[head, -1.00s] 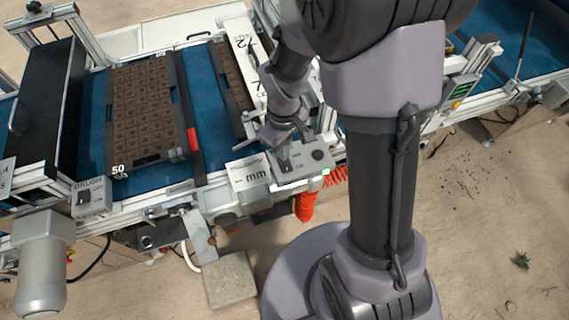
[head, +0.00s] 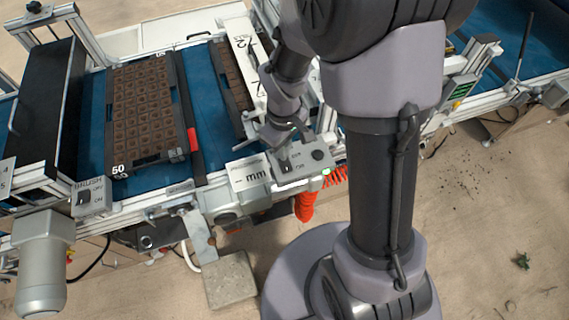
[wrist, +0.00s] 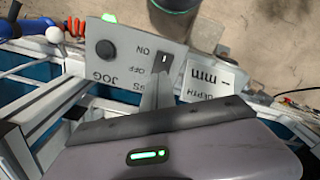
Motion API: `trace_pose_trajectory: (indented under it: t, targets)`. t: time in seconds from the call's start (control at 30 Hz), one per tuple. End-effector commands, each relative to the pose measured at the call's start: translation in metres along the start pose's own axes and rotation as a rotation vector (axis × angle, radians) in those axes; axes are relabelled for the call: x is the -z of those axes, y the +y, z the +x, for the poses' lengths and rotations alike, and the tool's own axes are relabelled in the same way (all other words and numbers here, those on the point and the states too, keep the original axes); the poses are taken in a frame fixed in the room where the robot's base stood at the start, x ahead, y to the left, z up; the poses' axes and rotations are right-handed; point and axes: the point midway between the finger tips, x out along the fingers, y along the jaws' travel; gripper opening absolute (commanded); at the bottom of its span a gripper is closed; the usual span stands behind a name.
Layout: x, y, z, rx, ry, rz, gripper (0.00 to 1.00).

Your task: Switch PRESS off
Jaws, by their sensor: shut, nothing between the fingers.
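The PRESS panel is a light grey box (head: 302,168) on the front rail of the line, with ON and OFF marks and a round dark knob marked JOG (wrist: 105,49). It shows upside down in the wrist view. Its small dark switch (wrist: 164,59) sits beside the ON and OFF marks. My gripper (wrist: 162,78) is shut and empty, with its narrow tips right at the switch. I cannot tell whether they touch it or which way the switch is set. In the head view my gripper (head: 283,149) is over the panel's left part.
A DEPTH mm plate (head: 250,172) stands just left of the panel. A BRUSH switch box (head: 90,197) is farther left. A soil-filled tray (head: 180,125) lies on the blue belt (head: 204,100).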

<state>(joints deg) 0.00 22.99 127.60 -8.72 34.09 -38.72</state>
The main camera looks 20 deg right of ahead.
Motion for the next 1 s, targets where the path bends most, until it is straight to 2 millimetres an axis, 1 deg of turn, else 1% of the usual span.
trace_pose_trajectory:
  t: [0.27,1.0]
  targets:
    - [0.000,0.000,0.001,0.000,0.000,0.000,0.00]
    - [0.000,0.000,0.012,0.000,0.000,0.000,0.00]
